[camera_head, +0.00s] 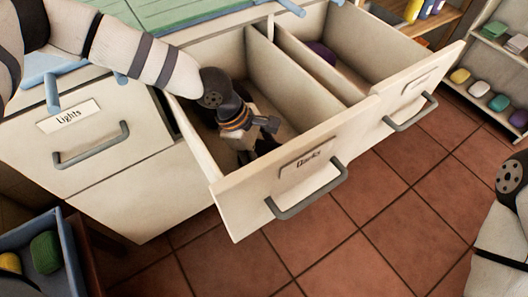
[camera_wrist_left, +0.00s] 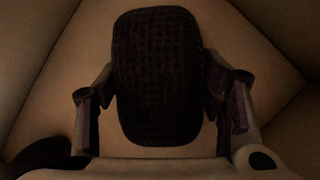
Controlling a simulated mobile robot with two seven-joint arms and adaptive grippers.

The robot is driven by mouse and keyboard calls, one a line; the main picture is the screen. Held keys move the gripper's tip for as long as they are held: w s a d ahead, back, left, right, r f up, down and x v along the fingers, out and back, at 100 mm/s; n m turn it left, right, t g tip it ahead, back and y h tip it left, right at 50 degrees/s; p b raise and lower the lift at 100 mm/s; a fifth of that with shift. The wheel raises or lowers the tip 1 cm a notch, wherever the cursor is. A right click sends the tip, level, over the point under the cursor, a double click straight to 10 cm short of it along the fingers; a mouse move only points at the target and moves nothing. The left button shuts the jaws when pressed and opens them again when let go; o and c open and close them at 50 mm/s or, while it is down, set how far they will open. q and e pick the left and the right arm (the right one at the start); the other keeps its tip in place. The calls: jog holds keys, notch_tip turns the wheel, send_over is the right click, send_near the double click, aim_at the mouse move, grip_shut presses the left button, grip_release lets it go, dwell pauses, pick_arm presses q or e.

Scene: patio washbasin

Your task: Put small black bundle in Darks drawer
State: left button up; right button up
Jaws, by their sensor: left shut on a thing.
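The small black bundle (camera_wrist_left: 160,72) is a dark, rounded, textured block between the two fingers of my left gripper in the left wrist view. My left gripper (camera_head: 262,143) is shut on it. In the head view the gripper reaches down inside the open Darks drawer (camera_head: 232,200), near its front. Drawer walls surround the bundle in the wrist view. Whether it touches the drawer floor I cannot tell. My right gripper is out of view; only part of its arm shows at the right edge.
A second open drawer (camera_head: 409,95) to the right holds a purple bundle (camera_head: 322,52). The Lights drawer (camera_head: 72,138) at left is shut. A blue crate (camera_head: 68,240) with green and yellow bundles stands at lower left. A dark shape (camera_wrist_left: 38,155) lies at the wrist view's lower left.

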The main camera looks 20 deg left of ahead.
pick_arm(q)
jog(key=shift+f, duration=0.2)
jog(key=o, duration=1.2)
jog(key=shift+r, duration=0.15)
jog(key=p+v, duration=0.1)
jog(key=v, duration=1)
jog(key=shift+r+p, duration=0.15)
jog(key=shift+p, duration=0.2)
jog(key=shift+s+a+r, duration=0.15)
jog(key=shift+a+r, duration=0.1)
jog(key=shift+r, duration=0.15)
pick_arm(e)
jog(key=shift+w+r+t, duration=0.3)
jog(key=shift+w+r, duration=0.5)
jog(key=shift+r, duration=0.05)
